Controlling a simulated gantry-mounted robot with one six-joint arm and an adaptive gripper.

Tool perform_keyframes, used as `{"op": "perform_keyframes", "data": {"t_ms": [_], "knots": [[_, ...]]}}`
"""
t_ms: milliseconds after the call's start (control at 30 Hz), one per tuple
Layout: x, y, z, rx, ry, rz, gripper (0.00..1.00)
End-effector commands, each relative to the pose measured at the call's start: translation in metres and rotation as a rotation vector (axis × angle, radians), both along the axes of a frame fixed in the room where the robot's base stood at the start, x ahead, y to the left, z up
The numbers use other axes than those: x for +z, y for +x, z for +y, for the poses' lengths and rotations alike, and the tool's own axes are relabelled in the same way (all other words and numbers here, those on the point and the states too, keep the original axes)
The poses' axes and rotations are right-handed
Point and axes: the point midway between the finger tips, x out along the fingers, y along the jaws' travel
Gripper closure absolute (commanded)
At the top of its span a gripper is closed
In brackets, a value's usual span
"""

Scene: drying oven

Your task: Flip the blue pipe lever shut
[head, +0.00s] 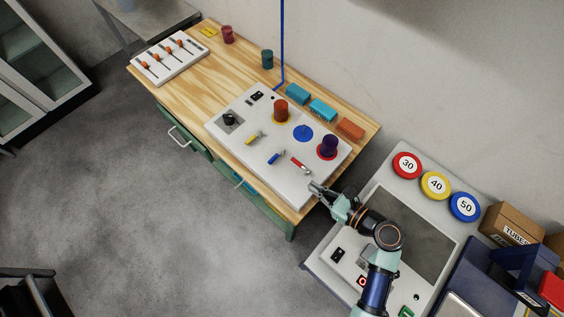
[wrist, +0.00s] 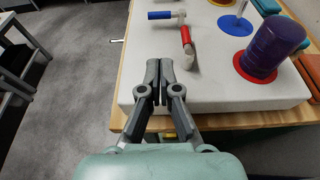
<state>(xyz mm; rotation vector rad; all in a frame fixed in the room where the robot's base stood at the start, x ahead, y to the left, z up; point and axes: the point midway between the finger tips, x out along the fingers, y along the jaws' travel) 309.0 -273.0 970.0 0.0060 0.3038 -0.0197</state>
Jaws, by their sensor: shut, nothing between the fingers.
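The blue lever (head: 275,157) sits on the front part of the white panel (head: 232,143), between the yellow lever (head: 253,138) and the red lever (head: 299,165). In the wrist view the blue lever (wrist: 160,15) lies crosswise near the top edge, its grey pivot at its right end. The red lever (wrist: 186,38) points roughly at right angles to it, nearer to me. My gripper (head: 313,186) is at the panel's right front corner. In the wrist view its fingertips (wrist: 160,64) are together and empty, apart from both levers.
A purple cylinder (wrist: 273,45) stands on a red disc, right of the red lever. A drying oven (head: 413,232) stands beside the wooden bench (head: 190,88).

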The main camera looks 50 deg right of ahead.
Motion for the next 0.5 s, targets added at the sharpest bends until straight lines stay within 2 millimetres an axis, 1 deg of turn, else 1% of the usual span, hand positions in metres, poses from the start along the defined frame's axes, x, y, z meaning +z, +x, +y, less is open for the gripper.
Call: {"op": "perform_keyframes", "data": {"t_ms": [67, 167, 500], "knots": [[-0.003, 0.006, 0.001, 0.004, -0.001, 0.001, 1.0], [-0.008, 0.02, 0.001, 0.006, 0.0, 0.0, 1.0], [-0.03, 0.09, 0.0, 0.007, -0.003, 0.001, 1.0]]}}
